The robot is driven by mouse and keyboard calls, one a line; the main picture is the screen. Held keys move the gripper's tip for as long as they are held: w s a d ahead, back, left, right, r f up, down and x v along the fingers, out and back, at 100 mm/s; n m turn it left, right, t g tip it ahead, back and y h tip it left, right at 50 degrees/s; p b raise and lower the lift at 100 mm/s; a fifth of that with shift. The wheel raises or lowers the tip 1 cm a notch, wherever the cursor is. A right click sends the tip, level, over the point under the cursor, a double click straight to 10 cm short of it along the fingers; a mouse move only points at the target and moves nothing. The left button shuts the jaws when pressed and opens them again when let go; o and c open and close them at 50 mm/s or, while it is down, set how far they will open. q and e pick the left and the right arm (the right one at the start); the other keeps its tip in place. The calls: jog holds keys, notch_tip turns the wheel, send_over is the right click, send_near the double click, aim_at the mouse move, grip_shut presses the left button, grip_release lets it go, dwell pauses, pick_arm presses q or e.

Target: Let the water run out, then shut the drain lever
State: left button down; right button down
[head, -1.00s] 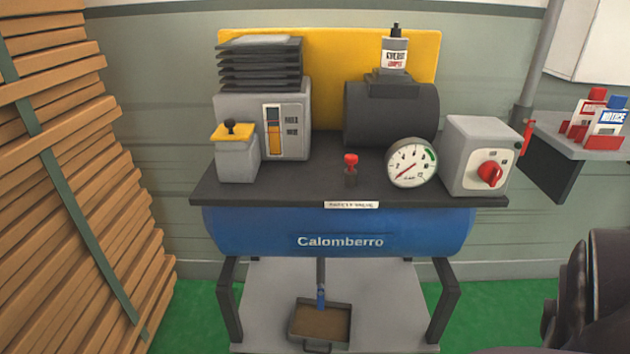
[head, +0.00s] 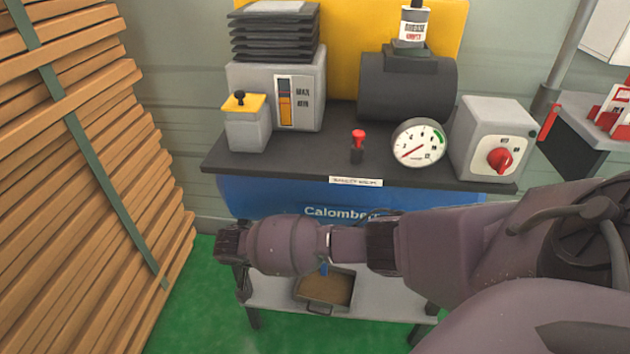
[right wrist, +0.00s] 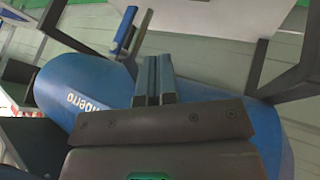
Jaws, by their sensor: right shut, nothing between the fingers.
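The blue air tank (head: 265,195) hangs under the dark bench top; it also shows upside down in the right wrist view (right wrist: 75,85). The drain's blue lever (right wrist: 125,30) is beside its grey pipe (right wrist: 142,32) below the tank; only a bit of blue (head: 324,268) shows in the head view. A tray (head: 340,305) with a brown inside sits under the drain. I cannot make out running water. My right gripper (right wrist: 154,75) is shut and empty, in front of the tank and apart from the lever. My left gripper is out of view.
A gauge (head: 419,143), a red-knobbed valve (head: 358,145) and a switch box (head: 492,135) stand on the bench top (head: 300,165). Stacked timber (head: 80,200) fills the left side. The table legs (right wrist: 292,70) flank the drain. Green floor (head: 205,310) is open at front left.

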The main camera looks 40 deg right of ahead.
aim_at(324, 267)
jog(key=shift+f, duration=0.1)
